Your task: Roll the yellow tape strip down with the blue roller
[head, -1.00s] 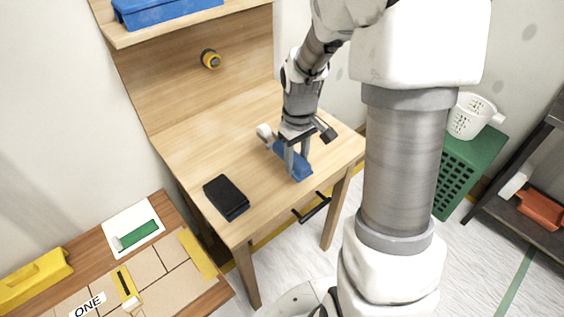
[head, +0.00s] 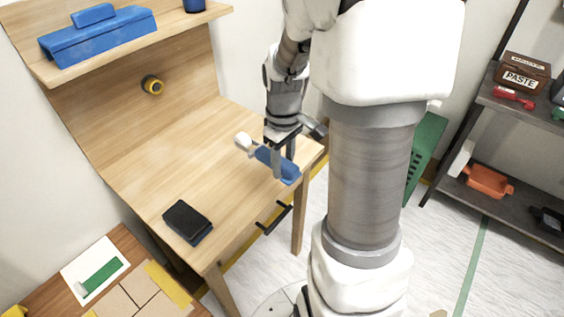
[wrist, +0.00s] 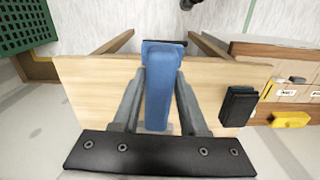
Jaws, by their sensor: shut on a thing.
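The blue roller has a blue handle (head: 287,170) and a white roller end (head: 243,141). My gripper (head: 284,164) is shut on the handle near the right front corner of the wooden table. In the wrist view the blue handle (wrist: 160,88) lies between the two fingers and reaches past the table's edge. The roller appears to be above the tabletop, though the gap is hard to judge. The yellow tape strip (head: 167,284) lies along the edge of a board with tan panels at lower left, partly cut by the frame, well away from my gripper.
A black block (head: 187,222) sits on the table (head: 170,160). A blue toolbox (head: 98,38) is on the upper shelf. A dark rack (head: 480,205) stands at right. Most of the tabletop is clear.

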